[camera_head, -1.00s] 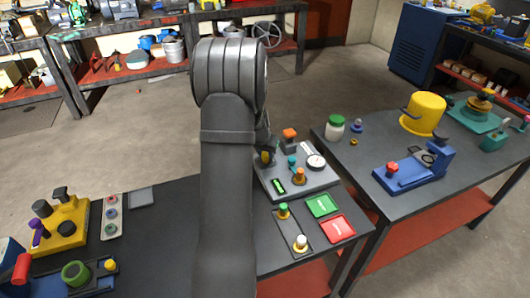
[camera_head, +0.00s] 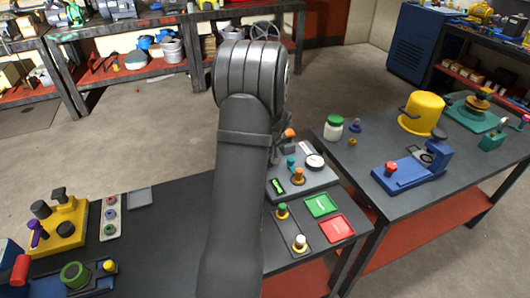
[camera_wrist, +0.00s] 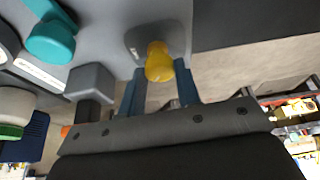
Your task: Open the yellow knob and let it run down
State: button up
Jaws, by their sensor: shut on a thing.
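The yellow knob (camera_wrist: 159,62) sits on a small plate of a grey panel in the wrist view. My gripper (camera_wrist: 160,74) has its two blue fingers on either side of the knob and is shut on it. In the head view my arm hides the knob and most of the gripper. The grey panel (camera_head: 318,179) shows to the right of my arm there.
The panel also carries a teal knob (camera_head: 291,162), an orange knob (camera_head: 290,133) and a round gauge (camera_head: 315,161). In the wrist view a teal handle (camera_wrist: 50,42) and a grey block (camera_wrist: 90,82) stand left of my fingers. Green (camera_head: 320,204) and red (camera_head: 337,228) trays lie in front.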

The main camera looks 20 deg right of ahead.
jog(key=n+y, duration=0.1)
jog(key=n, duration=0.3)
jog(key=shift+d+f+n+g+y, duration=0.1)
jog(key=shift+d+n+g+y, duration=0.1)
jog(key=shift+n+g+y, duration=0.15)
jog(key=shift+d+n+g+y, duration=0.1)
jog(key=shift+n+g+y, duration=0.4)
jog(key=shift+n, duration=1.25)
jog(key=o, duration=0.9)
jog(key=shift+o, duration=0.2)
jog(key=shift+w, duration=0.1)
jog(key=v, duration=1.7)
jog(key=shift+s+d, duration=0.25)
jog(key=shift+d, duration=0.05)
